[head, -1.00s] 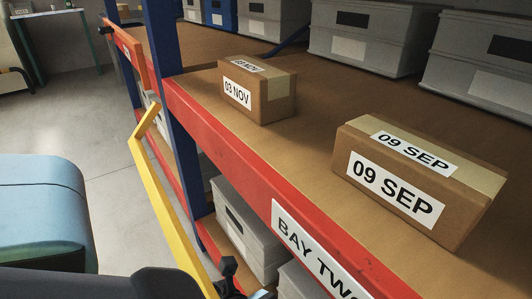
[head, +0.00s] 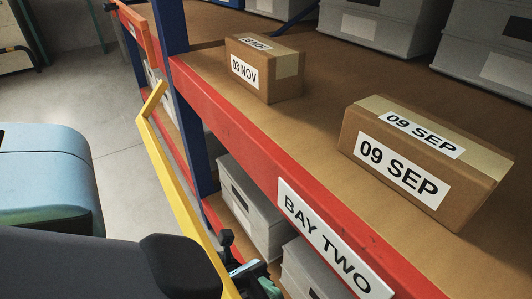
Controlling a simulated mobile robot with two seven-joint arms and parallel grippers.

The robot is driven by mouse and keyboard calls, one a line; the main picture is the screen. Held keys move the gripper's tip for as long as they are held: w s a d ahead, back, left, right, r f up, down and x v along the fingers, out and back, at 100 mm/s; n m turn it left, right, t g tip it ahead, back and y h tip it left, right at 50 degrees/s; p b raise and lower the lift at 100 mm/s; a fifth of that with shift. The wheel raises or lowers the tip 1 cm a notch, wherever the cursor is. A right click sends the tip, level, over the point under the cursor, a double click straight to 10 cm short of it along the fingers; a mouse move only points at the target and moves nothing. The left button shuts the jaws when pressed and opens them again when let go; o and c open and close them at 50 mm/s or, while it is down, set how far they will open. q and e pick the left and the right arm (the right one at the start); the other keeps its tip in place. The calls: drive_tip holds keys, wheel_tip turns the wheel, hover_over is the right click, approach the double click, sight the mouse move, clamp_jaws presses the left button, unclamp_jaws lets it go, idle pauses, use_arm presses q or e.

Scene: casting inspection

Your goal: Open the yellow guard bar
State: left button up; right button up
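The yellow guard bar (head: 180,192) runs along the left side of the bay in the head view, from its bent far end beside the blue upright down to the bottom edge. It stands out in front of the red shelf beam. A gripper (head: 250,275), dark with teal parts, shows in part at the bottom, just right of the bar's near end. It looks close to the bar, but I cannot tell if it touches. Its fingers are too hidden to read, and a dark arm link comes from the left. No second gripper shows.
The shelf with the red beam (head: 235,140) holds a 03 NOV box (head: 262,70) and a 09 SEP box (head: 425,160). Grey bins (head: 375,30) stand behind, and others sit below. A blue upright (head: 186,110) rises beside the bar. Grey floor (head: 90,85) is open at left.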

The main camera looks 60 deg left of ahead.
use_arm(q)
drive_tip(key=shift+v, duration=1.25)
drive_tip(key=shift+a, duration=0.1)
